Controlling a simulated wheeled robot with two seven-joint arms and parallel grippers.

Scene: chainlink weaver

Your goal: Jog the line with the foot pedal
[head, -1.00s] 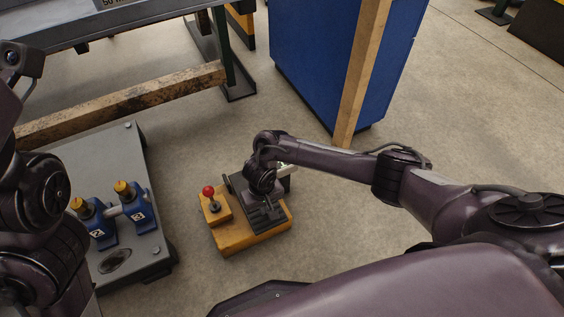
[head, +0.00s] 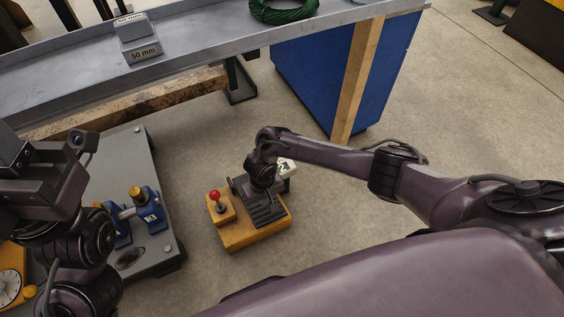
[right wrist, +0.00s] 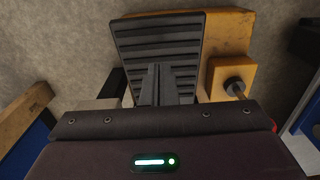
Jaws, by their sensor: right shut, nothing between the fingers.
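The foot pedal (head: 268,214) is a black ribbed plate on a yellow base (head: 228,238) on the floor. It also shows in the right wrist view (right wrist: 135,50). A red-knobbed lever (head: 214,195) stands on the left of the base. My right gripper (right wrist: 166,84) points down over the ribbed plate, its narrow black fingers together and empty. The fingertips are over or on the plate; I cannot tell whether they touch. My left gripper (head: 42,170) is at the left of the head view, and its fingers are not clear.
A grey metal bench (head: 195,45) crosses the top, with a 50 mm block (head: 142,50) and a green coil (head: 285,10) on it. A blue cabinet (head: 320,75) stands behind. A grey floor platform (head: 150,205) with blue clamps lies left of the pedal.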

